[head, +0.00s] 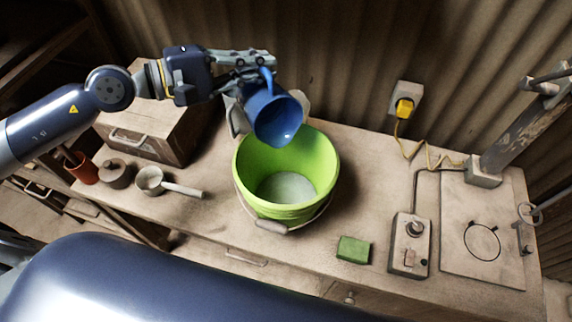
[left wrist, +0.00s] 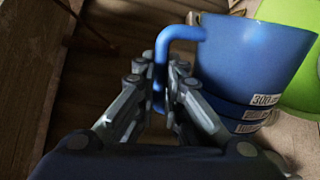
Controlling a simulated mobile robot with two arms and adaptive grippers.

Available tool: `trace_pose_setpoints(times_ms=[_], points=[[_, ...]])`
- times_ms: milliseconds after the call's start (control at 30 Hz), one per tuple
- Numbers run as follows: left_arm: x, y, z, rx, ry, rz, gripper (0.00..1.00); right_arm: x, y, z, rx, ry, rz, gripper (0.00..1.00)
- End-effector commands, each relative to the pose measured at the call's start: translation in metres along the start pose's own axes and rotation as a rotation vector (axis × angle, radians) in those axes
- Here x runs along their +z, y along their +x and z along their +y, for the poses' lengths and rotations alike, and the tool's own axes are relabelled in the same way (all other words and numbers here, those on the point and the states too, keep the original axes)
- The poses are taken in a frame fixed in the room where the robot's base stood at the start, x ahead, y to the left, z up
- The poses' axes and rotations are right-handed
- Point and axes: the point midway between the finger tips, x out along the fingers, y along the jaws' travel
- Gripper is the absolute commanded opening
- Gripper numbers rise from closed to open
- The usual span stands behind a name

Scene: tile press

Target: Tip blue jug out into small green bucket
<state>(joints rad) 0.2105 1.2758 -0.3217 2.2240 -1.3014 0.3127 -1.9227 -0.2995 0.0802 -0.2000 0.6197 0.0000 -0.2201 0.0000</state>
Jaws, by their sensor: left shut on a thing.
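My left gripper (head: 250,66) is shut on the handle of the blue jug (head: 275,118). The jug is tilted with its mouth facing down and toward the front, above the back rim of the small green bucket (head: 262,211). The bucket stands upright on the bench and holds some pale grey-white material at its bottom. In the left wrist view the fingers (left wrist: 165,85) close around the handle of the jug (left wrist: 245,60), which carries a "300" label. A strip of the bucket (left wrist: 290,12) shows behind it. My right gripper is not in view.
On the bench (head: 370,195) are a ladle-like pot (head: 150,181), a lidded pot (head: 115,173), a green block (head: 353,250) and a switch box (head: 410,245). A wooden box (head: 150,135) stands behind on the left. A yellow plug (head: 404,107) is in the wall.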

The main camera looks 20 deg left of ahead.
Motion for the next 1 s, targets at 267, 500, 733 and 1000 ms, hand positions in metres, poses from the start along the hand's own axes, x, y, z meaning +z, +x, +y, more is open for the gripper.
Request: trace_pose_setpoints(times_ms=[267,500,733,1000], points=[[-0.038,0.002,-0.009,0.007,-0.166,-0.026,0.0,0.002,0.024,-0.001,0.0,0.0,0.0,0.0],[-0.063,0.002,-0.01,0.008,-0.418,-0.07,0.0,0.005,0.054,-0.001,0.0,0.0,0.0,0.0],[-0.087,0.004,-0.019,0.007,-0.722,-0.123,0.0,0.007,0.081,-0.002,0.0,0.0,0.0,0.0],[-0.118,0.008,-0.038,0.008,-0.944,-0.161,0.0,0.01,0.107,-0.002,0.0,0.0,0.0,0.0]])
